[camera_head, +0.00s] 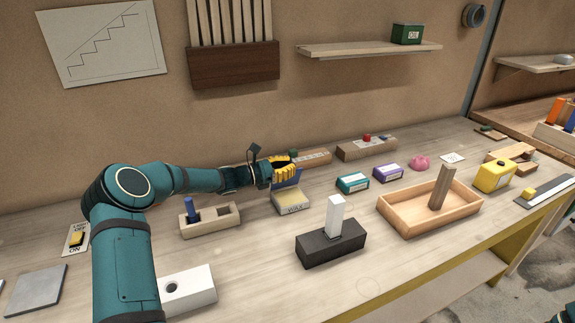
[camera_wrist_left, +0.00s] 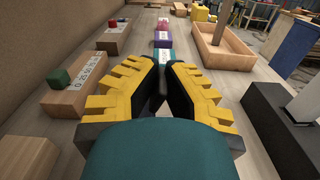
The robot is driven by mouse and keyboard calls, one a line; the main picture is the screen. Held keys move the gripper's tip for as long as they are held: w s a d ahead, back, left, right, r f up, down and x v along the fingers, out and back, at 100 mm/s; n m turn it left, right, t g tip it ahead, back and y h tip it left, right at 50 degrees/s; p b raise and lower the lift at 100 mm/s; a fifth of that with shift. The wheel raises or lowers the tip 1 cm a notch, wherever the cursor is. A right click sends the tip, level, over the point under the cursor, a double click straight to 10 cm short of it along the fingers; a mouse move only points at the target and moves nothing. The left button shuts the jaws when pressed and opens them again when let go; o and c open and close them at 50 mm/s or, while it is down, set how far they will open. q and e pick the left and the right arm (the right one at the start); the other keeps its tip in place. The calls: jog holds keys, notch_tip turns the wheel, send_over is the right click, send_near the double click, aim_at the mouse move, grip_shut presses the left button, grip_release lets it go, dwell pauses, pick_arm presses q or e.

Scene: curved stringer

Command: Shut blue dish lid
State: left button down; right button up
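The wax dish (camera_head: 291,204), a pale box marked WAX, sits on the bench in the head view. Its blue lid (camera_head: 289,180) stands raised at the dish's back edge, so the dish is open. My left gripper (camera_head: 284,166) is just behind and above the lid, its yellow fingers partly overlapping the lid's top in view. I cannot tell whether they touch it. Dish and lid cannot be made out there.
A wooden block with a blue peg (camera_head: 190,209) stands left of the dish. A black block with a white post (camera_head: 331,243) is in front right. Teal (camera_head: 352,183) and purple (camera_head: 387,172) boxes lie to the right, near a wooden tray (camera_head: 398,213). A marked wooden block (camera_head: 313,158) lies behind.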

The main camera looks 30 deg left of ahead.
pick_arm(q)
jog(key=shift+d+f, duration=0.1)
jog(key=c, duration=1.1)
grip_release()
jog(key=shift+w, duration=0.1)
notch_tip(320, 180, up, 10)
jog(key=shift+r, duration=0.1)
